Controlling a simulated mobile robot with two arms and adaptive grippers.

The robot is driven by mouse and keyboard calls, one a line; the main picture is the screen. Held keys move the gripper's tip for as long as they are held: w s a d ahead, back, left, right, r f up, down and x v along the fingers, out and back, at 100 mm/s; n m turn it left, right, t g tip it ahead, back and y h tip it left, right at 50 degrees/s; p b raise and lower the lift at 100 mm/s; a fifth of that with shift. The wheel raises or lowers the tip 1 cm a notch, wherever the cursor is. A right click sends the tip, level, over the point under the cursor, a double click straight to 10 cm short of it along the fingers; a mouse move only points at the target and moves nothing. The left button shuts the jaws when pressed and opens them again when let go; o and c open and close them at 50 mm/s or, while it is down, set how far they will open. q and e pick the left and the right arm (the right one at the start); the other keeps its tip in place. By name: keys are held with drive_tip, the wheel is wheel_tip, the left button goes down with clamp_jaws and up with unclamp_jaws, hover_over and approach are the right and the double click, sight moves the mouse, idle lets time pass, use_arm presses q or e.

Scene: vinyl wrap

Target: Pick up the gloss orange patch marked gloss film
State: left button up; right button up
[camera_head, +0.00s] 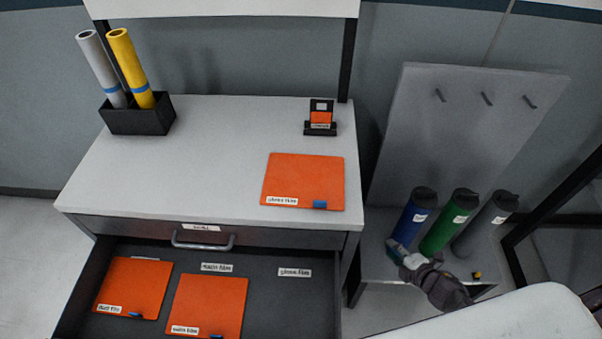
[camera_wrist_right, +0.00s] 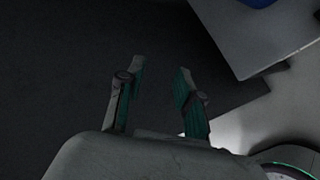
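The gloss orange patch (camera_head: 303,180) lies flat on the right part of the grey tabletop. It has a "gloss film" label at its lower left and a blue tab at its lower edge. My right gripper (camera_head: 398,251) is right of the table in the head view, in front of the low shelf and well apart from the patch. In the right wrist view the right gripper (camera_wrist_right: 158,88) is open, with nothing between its fingers. My left gripper is not in view.
The open drawer (camera_head: 262,308) holds two orange patches (camera_head: 133,287) (camera_head: 207,305) and a bare "gloss film" label. A small stand (camera_head: 320,128) and a black box (camera_head: 138,120) with rolls stand on the table (camera_head: 215,150). Blue, green and grey bottles (camera_head: 440,220) stand near my right gripper.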

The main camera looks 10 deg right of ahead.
sight(319, 201)
drive_tip(key=w+a+r+n+y+p, duration=0.1)
drive_tip(key=w+a+r+n+y, duration=0.15)
drive_tip(key=r+n, duration=0.6)
drive_tip(key=w+a+r+n+y+p, duration=0.1)
drive_tip(key=w+r+n+y, duration=0.35)
drive_tip(key=r, duration=0.65)
drive_tip(key=s+a+r+n+g+y+p, duration=0.15)
drive_tip(key=s+a+r+n+g, duration=0.25)
drive_tip(key=r+n, duration=0.4)
drive_tip(key=s+a+r+n+g+y, duration=0.25)
drive_tip(key=a+r+n+g, duration=0.2)
drive_tip(key=n, duration=0.55)
drive_tip(key=shift+t, duration=0.45)
drive_tip(key=p+x, duration=0.2)
drive_tip(key=x, duration=0.4)
drive_tip(key=shift+a, duration=0.4)
drive_tip(key=shift+w+a+f+h+p, duration=0.1)
drive_tip(key=shift+a+f+h+p, duration=0.05)
drive_tip(key=shift+a+h+p, duration=0.15)
drive_tip(key=p+x, duration=0.2)
drive_tip(key=x, duration=0.1)
drive_tip(key=p+x, duration=0.1)
drive_tip(key=shift+w+a, duration=0.35)
drive_tip(key=shift+w, duration=0.1)
drive_tip(key=shift+a, duration=0.3)
